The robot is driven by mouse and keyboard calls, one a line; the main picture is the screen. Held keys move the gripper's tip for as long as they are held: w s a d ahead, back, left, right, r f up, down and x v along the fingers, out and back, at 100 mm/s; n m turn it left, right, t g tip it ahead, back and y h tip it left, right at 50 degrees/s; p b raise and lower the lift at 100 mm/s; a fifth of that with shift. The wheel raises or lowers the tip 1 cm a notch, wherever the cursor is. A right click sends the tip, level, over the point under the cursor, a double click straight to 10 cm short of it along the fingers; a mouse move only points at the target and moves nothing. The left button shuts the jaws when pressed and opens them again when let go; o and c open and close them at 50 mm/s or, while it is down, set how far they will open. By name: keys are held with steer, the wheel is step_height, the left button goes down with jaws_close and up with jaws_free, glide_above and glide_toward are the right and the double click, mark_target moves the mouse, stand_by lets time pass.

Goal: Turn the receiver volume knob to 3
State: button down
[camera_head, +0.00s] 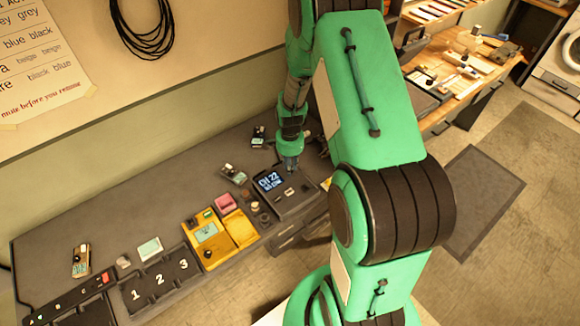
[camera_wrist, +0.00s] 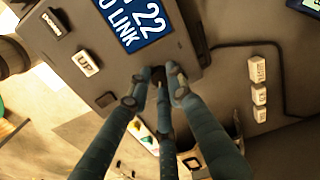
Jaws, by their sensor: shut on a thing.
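The receiver is a dark grey box (camera_head: 300,204) with a lit blue screen (camera_head: 270,180) reading CH 22, at the right end of the bench. In the wrist view its screen (camera_wrist: 135,22) reads 22 and LINK, partly cut off. A small dark knob (camera_wrist: 158,72) sits at the receiver's edge below the screen. My gripper (camera_wrist: 156,80) has its fingers closed around this knob. Its pointer and any scale are hidden by the fingers. In the head view my gripper (camera_head: 290,164) reaches down at the receiver's back right, and the knob is hidden there.
A yellow device (camera_head: 208,254), a pink block (camera_head: 225,202) and a tray (camera_head: 158,296) numbered 1, 2, 3 stand to the left. Small handheld units (camera_head: 232,174) lie behind the receiver. A cable (camera_wrist: 250,44) runs nearby.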

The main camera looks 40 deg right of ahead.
steer(key=shift+m, duration=1.3)
steer(key=c, duration=1.6)
jaws_free()
step_height(320, 180, up, 12)
steer(key=shift+r, duration=0.1)
